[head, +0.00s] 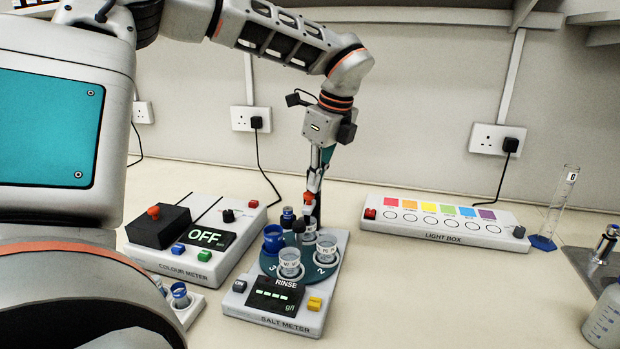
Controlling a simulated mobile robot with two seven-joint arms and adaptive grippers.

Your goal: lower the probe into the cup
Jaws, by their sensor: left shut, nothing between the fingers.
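The salt meter (290,320) stands on the bench with a round dark teal turntable (268,264) carrying several cups. A clear labelled cup (290,262) is at the front, another clear cup (327,249) at the right beside the number 2, and a blue one (273,238) at the left. A further cup at the back is partly hidden. A dark upright post (317,208) rises behind the cups; a small dark part (299,226), perhaps the probe, hangs over the back cup. My left gripper (312,190) points down, shut and empty, its tips at a red part by the post. Contact is unclear.
The colour meter (185,262), showing OFF, stands close on the left. The light box (440,222) lies at the right rear, with a measuring cylinder (561,205) beyond it.

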